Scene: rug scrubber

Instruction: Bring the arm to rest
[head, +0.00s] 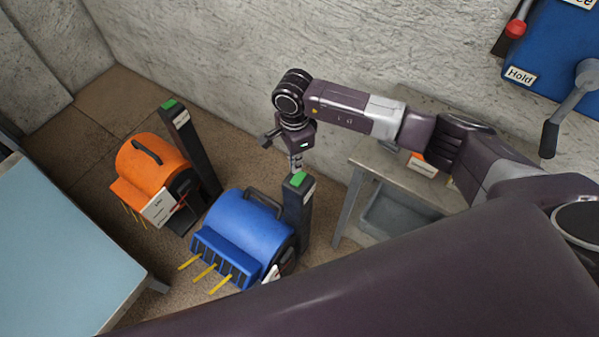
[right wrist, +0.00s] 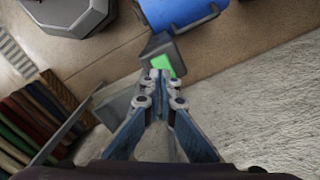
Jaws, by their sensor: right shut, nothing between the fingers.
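My right arm (head: 345,108) reaches in from the right in the head view. Its gripper (head: 297,165) points down just above the green top (head: 298,178) of the blue scrubber's dark post. In the right wrist view the gripper (right wrist: 163,82) is shut and empty, with its fingertips close to the green-topped post (right wrist: 161,58); I cannot tell whether they touch. The blue scrubber (head: 245,232) stands on the floor, and part of it shows in the right wrist view (right wrist: 180,12). My left gripper is not in view.
An orange scrubber (head: 150,165) with its own green-topped post (head: 180,125) stands to the left. A light blue table (head: 60,250) is at the lower left. A grey bench (head: 362,158) stands under my arm by the wall. A blue "Hold" panel (head: 550,55) with levers is at the upper right.

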